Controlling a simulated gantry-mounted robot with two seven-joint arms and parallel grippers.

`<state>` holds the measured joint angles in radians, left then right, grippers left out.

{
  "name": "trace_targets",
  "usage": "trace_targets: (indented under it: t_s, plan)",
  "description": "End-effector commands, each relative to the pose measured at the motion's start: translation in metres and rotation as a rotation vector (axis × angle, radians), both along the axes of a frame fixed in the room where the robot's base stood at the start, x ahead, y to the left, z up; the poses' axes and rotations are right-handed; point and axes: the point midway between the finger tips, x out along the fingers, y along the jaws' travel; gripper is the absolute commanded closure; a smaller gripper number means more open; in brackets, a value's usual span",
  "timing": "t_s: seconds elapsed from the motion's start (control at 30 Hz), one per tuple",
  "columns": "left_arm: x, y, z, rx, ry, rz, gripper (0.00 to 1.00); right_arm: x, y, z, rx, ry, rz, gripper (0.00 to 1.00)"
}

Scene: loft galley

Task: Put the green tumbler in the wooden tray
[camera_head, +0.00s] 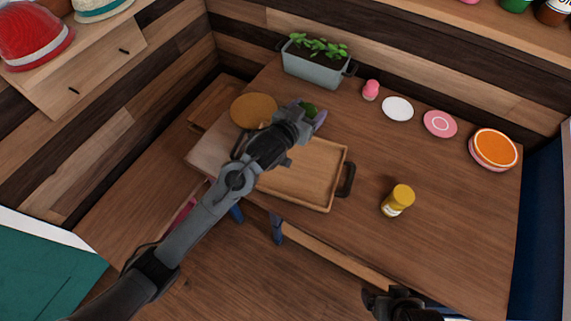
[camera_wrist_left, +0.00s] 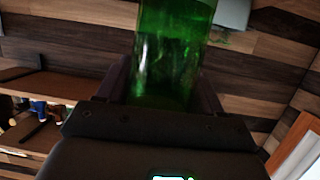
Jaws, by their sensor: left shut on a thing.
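My left gripper (camera_head: 314,116) is shut on the green tumbler (camera_wrist_left: 172,55). The tumbler is translucent green and fills the upper middle of the left wrist view, between the fingers. In the head view only a small green part of the tumbler (camera_head: 308,107) shows, past the wrist at the far edge of the tray. The wooden tray (camera_head: 312,178) lies on the table with a dark handle on its right side; my left arm covers its left part. My right gripper (camera_head: 398,304) is at the bottom edge, partly cut off, and its fingers are unclear.
A yellow jar (camera_head: 398,200) stands right of the tray. A round wooden board (camera_head: 253,110) lies at the left, and a grey planter (camera_head: 316,68) stands behind. A pink item (camera_head: 371,89), a white plate (camera_head: 398,108), a pink plate (camera_head: 440,123) and an orange-topped round item (camera_head: 494,149) line the back right.

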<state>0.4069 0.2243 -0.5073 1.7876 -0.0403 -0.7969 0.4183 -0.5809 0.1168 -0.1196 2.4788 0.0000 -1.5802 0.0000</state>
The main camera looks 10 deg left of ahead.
Motion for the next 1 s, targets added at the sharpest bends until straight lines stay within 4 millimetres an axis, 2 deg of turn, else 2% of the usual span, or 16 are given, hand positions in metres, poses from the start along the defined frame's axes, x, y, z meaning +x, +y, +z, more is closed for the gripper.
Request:
trace_targets:
  t_s: [0.17,0.6,0.77,1.0]
  plan:
    - [0.0,0.012,-0.013,0.002,0.001,-0.008,0.69,0.0,-0.001,-0.008,-0.004,-0.001,0.004,0.1]
    - [-0.022,0.091,-0.061,0.003,0.001,-0.009,0.69,0.0,-0.001,-0.022,-0.006,-0.002,0.005,0.1]
    - [-0.025,0.104,-0.068,0.001,0.0,-0.009,0.69,0.0,-0.001,-0.025,-0.004,-0.002,0.004,0.1]
    - [-0.026,0.107,-0.078,-0.001,0.0,-0.009,0.69,0.0,0.001,-0.029,0.001,-0.002,0.0,0.1]
